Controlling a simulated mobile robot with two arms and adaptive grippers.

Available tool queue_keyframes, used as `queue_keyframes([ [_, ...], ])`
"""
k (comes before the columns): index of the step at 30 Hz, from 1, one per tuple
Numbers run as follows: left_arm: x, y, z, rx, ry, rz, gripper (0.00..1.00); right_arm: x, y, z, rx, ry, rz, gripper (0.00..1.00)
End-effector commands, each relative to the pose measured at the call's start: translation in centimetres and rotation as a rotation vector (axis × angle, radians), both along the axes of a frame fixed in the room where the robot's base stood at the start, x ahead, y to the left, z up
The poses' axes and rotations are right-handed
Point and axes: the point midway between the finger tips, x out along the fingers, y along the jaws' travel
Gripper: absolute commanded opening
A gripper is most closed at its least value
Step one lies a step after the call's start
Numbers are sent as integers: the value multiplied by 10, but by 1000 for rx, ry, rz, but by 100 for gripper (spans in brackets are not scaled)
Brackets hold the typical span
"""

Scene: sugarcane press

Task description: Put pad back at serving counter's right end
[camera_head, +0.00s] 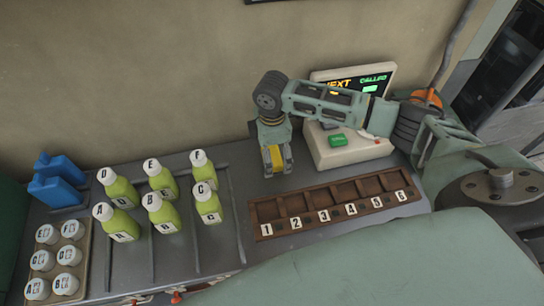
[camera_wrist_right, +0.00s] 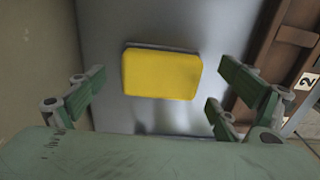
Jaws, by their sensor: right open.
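The yellow pad (camera_wrist_right: 162,73) lies flat on the grey counter (camera_wrist_right: 130,25) in the right wrist view. It also shows in the head view (camera_head: 276,158), partly hidden between the fingers. My right gripper (camera_head: 278,168) points down over the pad, to the left of the beige console. Its fingers are open, with the pad between and ahead of them in the wrist view (camera_wrist_right: 160,100). I see a gap between the pad and the fingers on both sides. My left gripper is not in view.
A wooden tray (camera_head: 286,205) numbered 1 to 6 lies just right of and in front of my right gripper. A console (camera_head: 338,158) with a screen and green button stands at right.

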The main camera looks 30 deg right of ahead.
Motion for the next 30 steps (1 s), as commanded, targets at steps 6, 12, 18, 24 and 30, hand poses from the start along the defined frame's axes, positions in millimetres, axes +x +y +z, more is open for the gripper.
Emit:
queue_keyframes([
  [6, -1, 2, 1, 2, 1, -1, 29, 0, 0, -13, 0, -1, 0, 94],
  [12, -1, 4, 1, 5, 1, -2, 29, 0, 0, -13, 0, -1, 0, 88],
  [18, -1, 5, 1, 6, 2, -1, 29, 0, 0, -12, 0, -1, 0, 71],
  [24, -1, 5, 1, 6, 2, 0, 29, 0, 0, -12, 0, -1, 0, 54],
  [30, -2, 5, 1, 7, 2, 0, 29, 0, 0, -12, 0, -1, 0, 39],
])
